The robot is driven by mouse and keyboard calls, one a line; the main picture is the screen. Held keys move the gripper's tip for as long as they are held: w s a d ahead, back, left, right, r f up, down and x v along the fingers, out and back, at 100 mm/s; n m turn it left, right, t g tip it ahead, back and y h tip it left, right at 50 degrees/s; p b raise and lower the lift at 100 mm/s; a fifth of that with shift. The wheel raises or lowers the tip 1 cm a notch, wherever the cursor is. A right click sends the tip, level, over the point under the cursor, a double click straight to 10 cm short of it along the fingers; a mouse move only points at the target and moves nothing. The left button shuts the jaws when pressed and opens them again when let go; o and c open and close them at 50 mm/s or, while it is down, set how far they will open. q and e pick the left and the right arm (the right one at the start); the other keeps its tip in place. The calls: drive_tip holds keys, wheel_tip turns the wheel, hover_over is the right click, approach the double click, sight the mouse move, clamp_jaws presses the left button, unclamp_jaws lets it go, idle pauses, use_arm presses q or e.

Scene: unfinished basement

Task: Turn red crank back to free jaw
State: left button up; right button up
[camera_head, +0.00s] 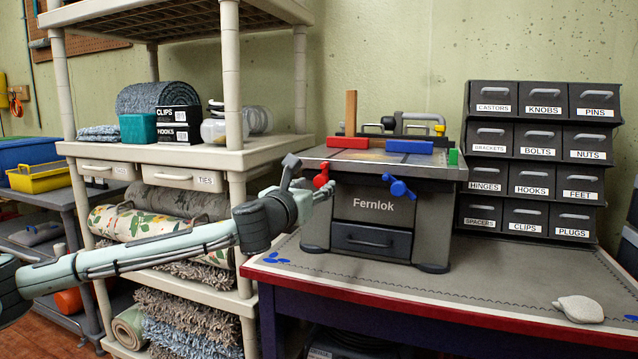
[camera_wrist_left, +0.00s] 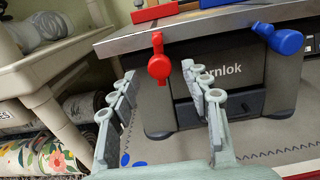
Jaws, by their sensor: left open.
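The Fernlok bench vise (camera_head: 376,209) stands on the workbench. Its red crank (camera_head: 321,176) is at the front left below the top edge; it also shows in the wrist view (camera_wrist_left: 159,66). A blue crank (camera_head: 398,187) is at the front right. On top are a red jaw (camera_head: 348,142) and a blue jaw (camera_head: 409,147). An upright wooden strip (camera_head: 351,112) stands by the red jaw. My left gripper (camera_head: 310,173) is open, with its fingers on either side of the red crank in the wrist view (camera_wrist_left: 158,76); I see no contact. My right gripper is not in view.
A shelf unit (camera_head: 235,150) with rugs and boxes stands close on the left, behind my left arm. Labelled drawers (camera_head: 530,160) stand at the right back. A pale stone-like object (camera_head: 579,309) lies on the right of the workbench (camera_head: 430,300); its front middle is clear.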

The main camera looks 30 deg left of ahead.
sight(324, 179)
use_arm(q)
drive_tip(key=shift+x, duration=1.45)
clamp_jaws()
